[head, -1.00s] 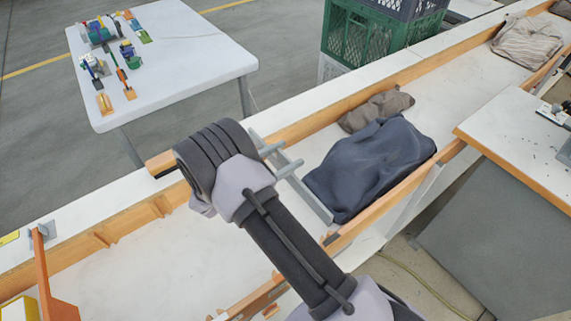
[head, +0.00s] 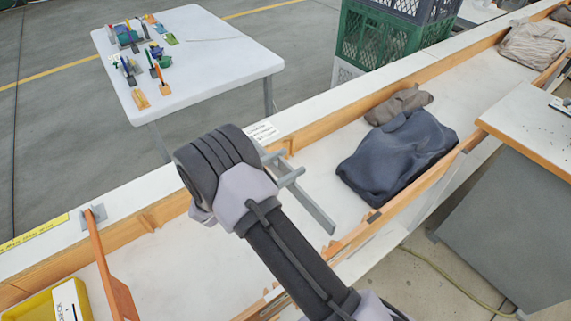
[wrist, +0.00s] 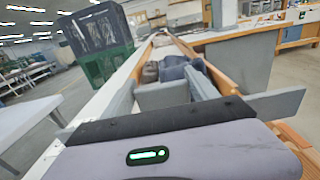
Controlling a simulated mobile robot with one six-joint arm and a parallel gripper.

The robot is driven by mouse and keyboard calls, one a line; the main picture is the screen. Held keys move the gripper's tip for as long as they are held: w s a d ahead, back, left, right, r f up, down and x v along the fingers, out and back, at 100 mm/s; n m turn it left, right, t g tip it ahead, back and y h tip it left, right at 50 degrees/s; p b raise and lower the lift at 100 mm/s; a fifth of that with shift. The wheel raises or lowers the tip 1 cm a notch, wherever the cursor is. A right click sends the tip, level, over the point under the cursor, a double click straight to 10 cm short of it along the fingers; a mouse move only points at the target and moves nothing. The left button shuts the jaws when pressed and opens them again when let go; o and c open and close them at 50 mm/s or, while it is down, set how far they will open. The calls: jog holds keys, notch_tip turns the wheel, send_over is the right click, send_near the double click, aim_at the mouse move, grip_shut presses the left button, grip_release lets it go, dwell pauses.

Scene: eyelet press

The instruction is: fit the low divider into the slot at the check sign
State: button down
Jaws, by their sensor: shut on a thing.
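My gripper (head: 282,170) hangs over the trough, partly hidden behind my arm in the head view. It is shut on a long, low grey bar, which I take to be the low divider (head: 318,211). The bar reaches toward the near orange rail; its far part is partly hidden by my arm. In the wrist view the grey divider (wrist: 278,104) sticks out sideways beyond the gripper body. A small white sign (head: 262,131) with print too small to read lies on the far rim by the gripper. I cannot tell whether it is the check sign. No slot is clearly visible.
A dark blue cloth bundle (head: 397,158) and a brown one (head: 399,104) lie in the trough to the right. An orange upright divider (head: 112,275) and a yellow bin (head: 38,306) are at the left. The trough floor (head: 165,255) between is bare.

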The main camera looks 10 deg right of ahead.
notch_tip(320, 180, down, 6)
jog(key=b, duration=0.3)
jog(key=shift+a+r+b, duration=0.1)
jog(key=shift+r+b, duration=0.05)
jog(key=shift+b, duration=0.25)
jog(key=shift+f, duration=0.4)
dwell(2.5)
notch_tip(320, 180, down, 8)
jog(key=b, duration=0.5)
jog(key=shift+b, duration=0.35)
dwell(2.9)
